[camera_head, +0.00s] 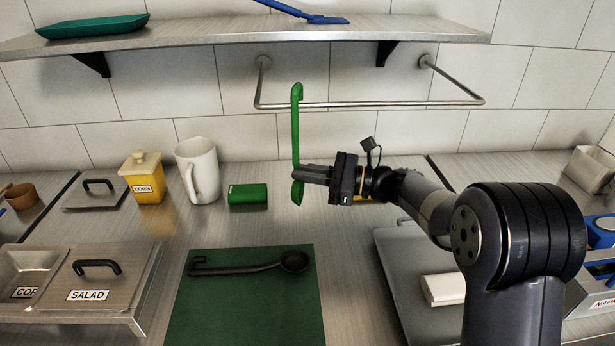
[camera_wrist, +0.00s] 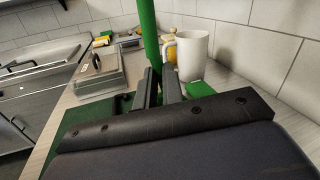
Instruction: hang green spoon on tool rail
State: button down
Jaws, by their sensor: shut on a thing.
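The green spoon (camera_head: 296,135) is upright, its hooked end at the top and its bowl at the bottom. My gripper (camera_head: 299,174) is shut on its lower part, just above the bowl. The tool rail (camera_head: 370,104) is a metal bar on the tiled wall, below the shelf. The spoon's hook stands higher than the rail's front bar in the head view, and its handle crosses the bar's left part. I cannot tell whether the hook touches the rail. In the wrist view the green handle (camera_wrist: 148,40) rises from between the fingers; the hook is out of view.
A shelf (camera_head: 240,30) runs above the rail. A white pitcher (camera_head: 200,168), yellow corn container (camera_head: 143,178) and green box (camera_head: 248,195) stand at the back. A black ladle (camera_head: 240,267) lies on a green mat (camera_head: 245,320). Steel pans with a salad lid (camera_head: 100,280) stand at left.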

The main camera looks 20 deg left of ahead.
jog(key=shift+w+a+f+b, duration=0.25)
jog(key=shift+w+f, duration=0.15)
jog(key=shift+f, duration=0.2)
jog(key=shift+w+a+f+b, duration=0.25)
jog(key=shift+w+f, duration=0.15)
jog(key=shift+f, duration=0.2)
jog(key=c, duration=1.5)
grip_release()
jog(key=shift+o, duration=0.2)
jog(key=b+v, duration=0.1)
jog(key=v, duration=1)
jog(key=shift+a, duration=0.1)
